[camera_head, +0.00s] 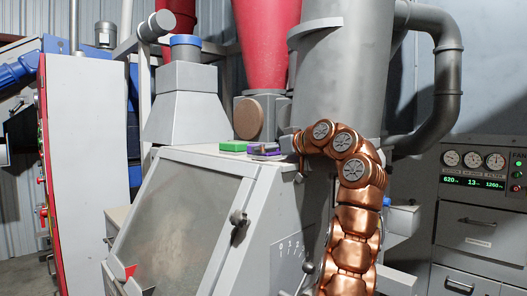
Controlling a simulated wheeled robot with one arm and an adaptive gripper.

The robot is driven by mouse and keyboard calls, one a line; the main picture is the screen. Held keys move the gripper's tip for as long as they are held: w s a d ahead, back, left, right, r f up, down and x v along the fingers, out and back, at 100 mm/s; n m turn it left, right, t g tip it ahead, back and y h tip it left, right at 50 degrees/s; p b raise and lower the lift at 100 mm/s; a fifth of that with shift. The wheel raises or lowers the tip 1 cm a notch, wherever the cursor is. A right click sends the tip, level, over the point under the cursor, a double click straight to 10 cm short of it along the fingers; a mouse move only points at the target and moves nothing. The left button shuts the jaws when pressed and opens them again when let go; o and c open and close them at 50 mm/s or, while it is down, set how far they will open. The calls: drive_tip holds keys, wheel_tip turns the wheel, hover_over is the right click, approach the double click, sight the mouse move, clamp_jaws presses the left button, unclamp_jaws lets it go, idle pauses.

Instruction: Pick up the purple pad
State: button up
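The purple pad (264,153) lies on the flat top of the grey machine, just right of the green pad (233,146). Something dark shows over part of the purple pad, too small to make out. My copper arm rises from the lower right, bends over at the top and points left toward the pads. Its end, with my gripper (284,145), is close to the right side of the purple pad. The fingers are small and partly hidden by the arm. I cannot tell whether they touch the pad or are open or shut.
The grey machine (182,158) has a sloped window and a handle on its front. A red cone (268,40) and a large grey cylinder (345,80) rise close behind the pads. A grey hopper (183,110) stands to the left. A gauge cabinet (480,215) is at right.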

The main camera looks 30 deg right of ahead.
drive_tip(key=shift+c, duration=0.4)
drive_tip(key=c, duration=1.2)
